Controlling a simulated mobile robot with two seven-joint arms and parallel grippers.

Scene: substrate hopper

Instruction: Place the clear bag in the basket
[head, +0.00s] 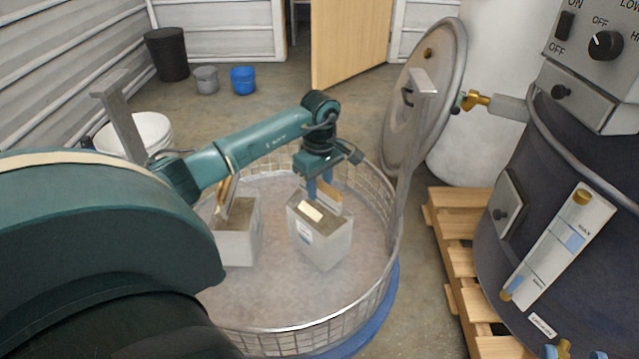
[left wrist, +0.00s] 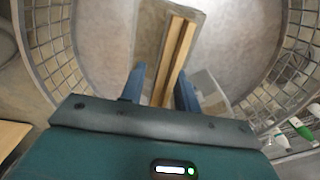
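A clear bag (head: 320,240) with grey-brown contents, a white label and a wooden clip strip stands inside the round wire basket (head: 385,290). In the left wrist view the bag's wooden strip (left wrist: 178,58) runs between the fingers. My left gripper (head: 320,188) is over this bag, with its blue fingers (left wrist: 160,88) apart on either side of the strip. A gap shows between strip and left finger; contact with the right finger is unclear. A second similar bag (head: 236,240) with a wooden clip stands left of it in the basket. My right gripper is not in view.
A round metal lid (head: 425,100) stands open behind the basket, and metal uprights (head: 410,160) rise at its sides. A dark control vessel (head: 550,170) on a wooden pallet (head: 455,240) stands right. Buckets (head: 243,80) are at the back. The basket's front floor is free.

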